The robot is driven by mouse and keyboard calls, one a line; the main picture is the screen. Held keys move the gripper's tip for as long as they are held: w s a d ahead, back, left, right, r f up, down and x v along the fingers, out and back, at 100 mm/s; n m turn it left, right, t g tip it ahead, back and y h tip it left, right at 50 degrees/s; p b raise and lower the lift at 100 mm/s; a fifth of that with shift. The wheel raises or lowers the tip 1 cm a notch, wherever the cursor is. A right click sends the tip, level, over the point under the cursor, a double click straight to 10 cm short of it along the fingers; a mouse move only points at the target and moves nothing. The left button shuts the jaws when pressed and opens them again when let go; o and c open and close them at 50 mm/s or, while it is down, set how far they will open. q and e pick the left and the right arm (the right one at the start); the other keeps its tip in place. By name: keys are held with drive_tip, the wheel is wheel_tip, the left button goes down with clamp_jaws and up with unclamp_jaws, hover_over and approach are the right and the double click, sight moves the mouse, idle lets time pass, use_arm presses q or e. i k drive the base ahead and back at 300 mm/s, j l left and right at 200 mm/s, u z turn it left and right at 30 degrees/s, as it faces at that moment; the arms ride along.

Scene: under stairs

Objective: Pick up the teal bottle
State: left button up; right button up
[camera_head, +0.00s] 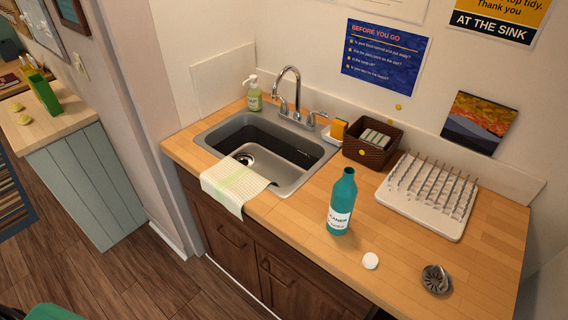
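The teal bottle (343,197) stands upright on the wooden counter, right of the sink and near the counter's front edge. It has a white label with dark lettering, and its neck looks open at the top. A small round white object (370,261), perhaps a cap, lies on the counter in front of it to the right. Neither of my grippers shows in the head view. Nothing is touching the bottle.
The sink (270,150) is left of the bottle, with a cloth (236,186) over its front edge. A white drying rack (428,197), a brown basket (372,143) and a metal strainer (436,279) surround the bottle. Bare counter (480,262) lies at the right.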

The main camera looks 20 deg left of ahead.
sight(344, 191)
drive_tip(key=j+z, duration=0.25)
drive_tip(key=k+j+z, duration=0.15)
drive_tip(key=j+z, duration=0.15)
drive_tip(key=j, duration=0.15)
drive_tip(key=k+j+z, duration=0.25)
drive_tip(key=i+j, duration=0.05)
drive_tip(key=i, duration=0.05)
